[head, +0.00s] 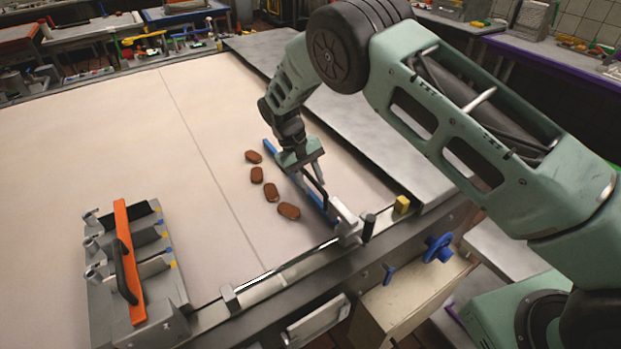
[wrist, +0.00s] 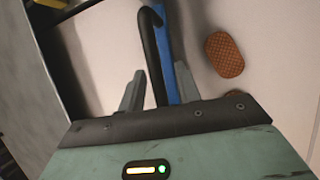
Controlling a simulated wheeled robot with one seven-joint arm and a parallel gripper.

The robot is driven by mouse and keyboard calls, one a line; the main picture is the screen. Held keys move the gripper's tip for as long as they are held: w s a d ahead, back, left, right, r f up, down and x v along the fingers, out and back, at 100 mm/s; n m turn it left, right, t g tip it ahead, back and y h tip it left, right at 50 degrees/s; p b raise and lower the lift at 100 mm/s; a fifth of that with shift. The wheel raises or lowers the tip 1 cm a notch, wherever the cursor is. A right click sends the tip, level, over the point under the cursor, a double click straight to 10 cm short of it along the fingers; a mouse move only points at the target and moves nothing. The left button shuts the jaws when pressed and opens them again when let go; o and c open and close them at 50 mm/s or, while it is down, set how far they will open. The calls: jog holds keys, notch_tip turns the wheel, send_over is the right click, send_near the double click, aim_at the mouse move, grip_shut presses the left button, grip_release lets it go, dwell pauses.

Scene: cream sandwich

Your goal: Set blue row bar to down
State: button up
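The blue row bar (head: 270,148) runs along the right side of a row of brown biscuits (head: 271,192), with a black handle on it. In the head view my gripper (head: 317,180) is over the bar and hides part of it. In the wrist view the blue bar (wrist: 168,40) passes behind the black handle (wrist: 149,45). My gripper (wrist: 158,82) is open, with one finger on each side of the handle and a visible gap at the left. I cannot tell whether the bar is raised or down.
An orange bar (head: 122,235) with a black handle stands on a grey holder (head: 175,285) at the left. A rail (head: 262,290) runs along the front edge. A yellow block (head: 401,204) and a blue knob (head: 438,248) are at the right. The pale surface (head: 120,130) left of the biscuits is clear.

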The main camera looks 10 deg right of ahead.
jog(key=shift+r, duration=0.1)
jog(key=b+v, duration=0.4)
jog(key=v, duration=1.3)
jog(key=shift+r, duration=0.2)
jog(key=shift+w+a, duration=0.1)
